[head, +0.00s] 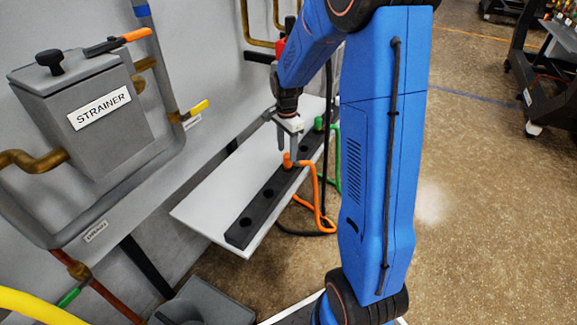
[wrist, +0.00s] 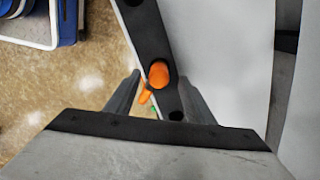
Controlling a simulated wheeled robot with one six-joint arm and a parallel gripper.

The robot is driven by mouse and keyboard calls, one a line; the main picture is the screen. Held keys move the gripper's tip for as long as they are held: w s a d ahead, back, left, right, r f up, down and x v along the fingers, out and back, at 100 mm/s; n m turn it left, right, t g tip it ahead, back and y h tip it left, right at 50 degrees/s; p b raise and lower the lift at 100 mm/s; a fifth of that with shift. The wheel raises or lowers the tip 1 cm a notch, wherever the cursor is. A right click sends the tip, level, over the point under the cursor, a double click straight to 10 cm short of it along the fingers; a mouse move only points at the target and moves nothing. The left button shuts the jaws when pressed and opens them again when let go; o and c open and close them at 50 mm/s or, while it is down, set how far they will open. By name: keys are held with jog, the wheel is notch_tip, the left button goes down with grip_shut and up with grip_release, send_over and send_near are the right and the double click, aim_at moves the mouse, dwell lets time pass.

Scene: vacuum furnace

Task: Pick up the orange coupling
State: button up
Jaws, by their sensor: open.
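The orange coupling (head: 288,160) stands upright in the black holder bar (head: 243,229) on the white shelf (head: 205,208). An orange hose (head: 318,205) runs from it over the shelf's front edge. My gripper (head: 287,157) is open just above and around the coupling's top in the head view. In the wrist view the coupling (wrist: 158,74) shows between and beyond my two fingers (wrist: 160,95), nearer the picture's middle. I cannot tell whether the fingers touch it.
A green coupling (head: 318,124) with a green hose stands farther along the bar. A grey strainer box (head: 95,110) and brass pipes are on the wall at left. Empty holes show in the bar's near part. Open floor lies right of my arm.

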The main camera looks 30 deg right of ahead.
aim_at(288, 154)
jog(key=shift+d+f, duration=0.2)
jog(key=shift+f, duration=2.6)
jog(key=shift+c, duration=0.3)
grip_shut()
jog(key=shift+r, duration=0.2)
